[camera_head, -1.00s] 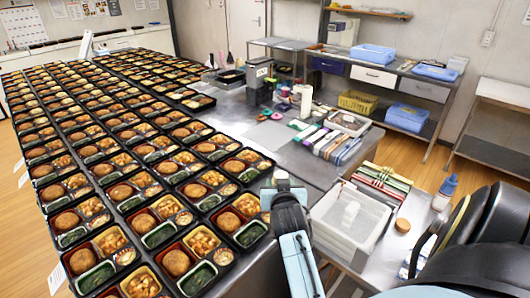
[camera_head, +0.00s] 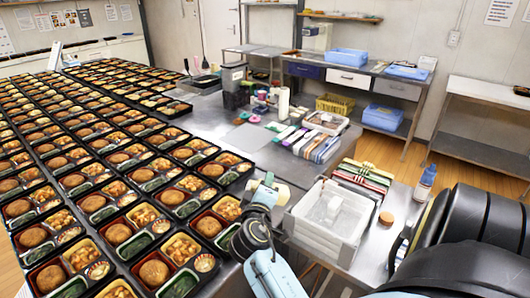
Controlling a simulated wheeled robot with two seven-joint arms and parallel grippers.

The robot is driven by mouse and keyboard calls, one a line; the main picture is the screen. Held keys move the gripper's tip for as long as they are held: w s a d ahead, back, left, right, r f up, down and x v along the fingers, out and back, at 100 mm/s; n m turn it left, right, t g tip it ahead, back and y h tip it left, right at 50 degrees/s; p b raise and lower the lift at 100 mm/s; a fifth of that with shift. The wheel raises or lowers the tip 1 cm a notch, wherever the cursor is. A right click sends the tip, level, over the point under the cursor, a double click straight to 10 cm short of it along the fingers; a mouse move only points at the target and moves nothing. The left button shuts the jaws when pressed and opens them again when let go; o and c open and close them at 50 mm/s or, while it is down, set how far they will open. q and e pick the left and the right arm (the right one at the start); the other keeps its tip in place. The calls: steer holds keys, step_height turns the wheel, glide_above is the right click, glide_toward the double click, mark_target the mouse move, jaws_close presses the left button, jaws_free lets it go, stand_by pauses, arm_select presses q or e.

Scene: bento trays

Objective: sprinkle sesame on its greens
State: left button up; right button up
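Black bento trays (camera_head: 66,234) fill the long table on the left in rows. Each near tray shows a brown patty, orange pieces, a small side and greens in a green cup, such as the front greens (camera_head: 177,286). No sesame container can be made out for sure. One arm, which looks like my right, reaches up from the bottom centre. Its gripper (camera_head: 266,188) is beside the front trays' right edge, near a pale block (camera_head: 282,192). Whether its fingers are open or hold the block is too small to tell. My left gripper is not in view.
A white bin (camera_head: 330,208) stands just right of the arm. A white bottle with a blue cap (camera_head: 426,182) and a round brown-topped jar (camera_head: 386,218) stand further right.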

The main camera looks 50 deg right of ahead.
steer(key=shift+w+a+n+h, duration=0.1)
steer(key=shift+n+h, duration=0.2)
steer(key=shift+n, duration=0.7)
steer(key=n, duration=0.1)
steer(key=w+a+n, duration=0.1)
steer(key=shift+w+a+r+n+t+h, duration=0.1)
steer(key=shift+a+r+n+t+h, duration=0.1)
steer(key=shift+r+n+t+h, duration=0.15)
steer(key=w+a+f+n+t+b, duration=0.2)
steer(key=f+n, duration=0.3)
steer(key=n, duration=0.8)
steer(key=shift+w+a+t+h, duration=0.35)
steer(key=shift+w+a+t, duration=0.25)
steer(key=shift+a+t, duration=0.3)
step_height(320, 180, down, 4)
steer(key=b, duration=0.4)
steer(key=shift+r, duration=0.3)
steer(key=shift+r, duration=0.1)
